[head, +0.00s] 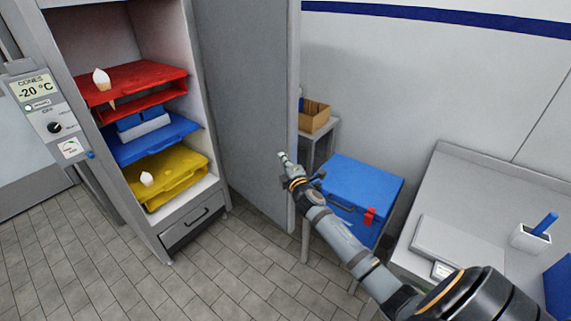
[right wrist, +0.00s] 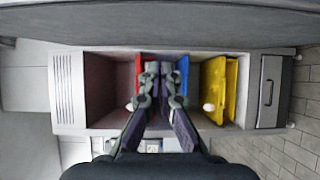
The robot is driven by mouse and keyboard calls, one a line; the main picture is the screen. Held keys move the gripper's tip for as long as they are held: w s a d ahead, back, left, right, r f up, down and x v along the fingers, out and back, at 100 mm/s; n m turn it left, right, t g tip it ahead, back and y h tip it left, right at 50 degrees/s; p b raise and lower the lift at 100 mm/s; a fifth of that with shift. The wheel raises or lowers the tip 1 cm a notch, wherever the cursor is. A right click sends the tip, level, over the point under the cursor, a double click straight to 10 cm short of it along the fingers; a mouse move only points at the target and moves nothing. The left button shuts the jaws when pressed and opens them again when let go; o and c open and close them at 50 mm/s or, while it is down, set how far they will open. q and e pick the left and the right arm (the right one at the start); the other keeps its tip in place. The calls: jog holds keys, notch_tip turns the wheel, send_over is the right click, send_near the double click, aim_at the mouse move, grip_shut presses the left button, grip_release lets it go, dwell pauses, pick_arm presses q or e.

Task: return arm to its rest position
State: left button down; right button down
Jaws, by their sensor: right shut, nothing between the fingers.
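My right arm reaches in from the lower right of the head view. Its gripper (head: 285,160) is in front of the open grey cabinet door, clear of the cabinet's shelves. In the right wrist view the gripper (right wrist: 160,72) has its fingers together, with nothing between them. It points toward the open cabinet, overlapping the red and blue cases in the picture. My left arm and gripper are not in view.
The open freezer cabinet (head: 210,140) holds a red case (head: 150,75), a blue case (head: 165,140) and a yellow case (head: 185,170). White cones stand on the red (head: 101,76) and yellow (head: 147,179) cases. A blue box (head: 365,180) and a counter (head: 470,205) are at right.

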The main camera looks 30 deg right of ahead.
jog(key=s+f+m+g, duration=0.25)
jog(key=s+f, duration=0.35)
jog(key=f, duration=0.6)
jog(key=s+f+m+g, duration=0.25)
jog(key=s+f, duration=0.35)
jog(key=f, duration=0.6)
jog(key=s+f+m+g, duration=0.25)
jog(key=s+f, duration=0.25)
jog(key=f, duration=0.7)
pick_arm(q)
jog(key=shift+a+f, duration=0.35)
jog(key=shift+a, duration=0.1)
pick_arm(e)
jog(key=s+a+f+m+g+y, duration=0.1)
jog(key=s+a+f+m+g, duration=0.1)
jog(key=s+f, duration=0.5)
jog(key=s+a+f+m+g+y, duration=0.1)
jog(key=s+a+f+m+g, duration=0.2)
jog(key=s, duration=1.6)
jog(key=s+a+f+m+g+y, duration=0.1)
jog(key=s+a+f+m+g, duration=0.1)
jog(key=s+a+f+g, duration=0.2)
jog(key=s+a+f, duration=0.3)
jog(key=s+f, duration=0.4)
jog(key=s, duration=0.1)
jog(key=shift+s+f+m, duration=0.3)
jog(key=shift+s+m, duration=0.05)
jog(key=shift+s, duration=0.05)
